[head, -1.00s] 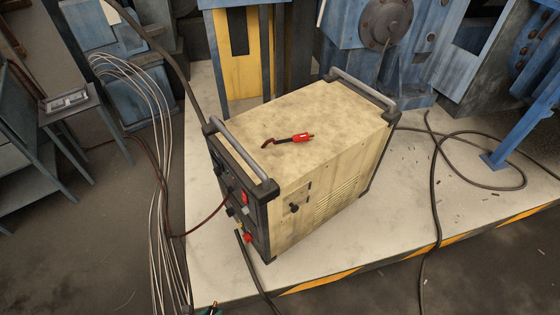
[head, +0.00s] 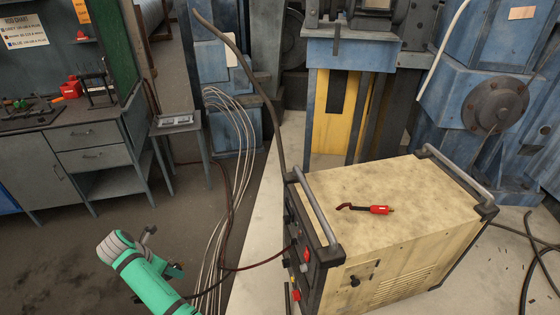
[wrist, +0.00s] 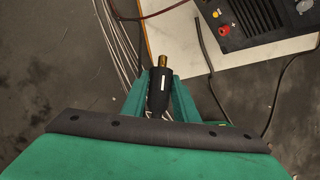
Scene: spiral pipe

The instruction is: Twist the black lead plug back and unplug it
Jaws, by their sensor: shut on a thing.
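A black lead plug (wrist: 158,88) with a brass tip (wrist: 163,61) is between the two green fingers of my gripper (wrist: 159,90) in the wrist view. The fingers are shut on it. The plug is clear of the welding machine, its brass tip exposed and pointing up the picture. The beige machine (head: 400,235) stands at lower right in the head view. My green arm is at lower left in the head view; the plug cannot be made out there.
A red-handled tool (head: 378,210) lies on the machine's top. Several pale cables (head: 240,150) run down beside a small grey stand (head: 180,122). A workbench (head: 75,150) is at left. Dark cables lie on the pale platform and floor. Bare floor (head: 60,260) is open at left.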

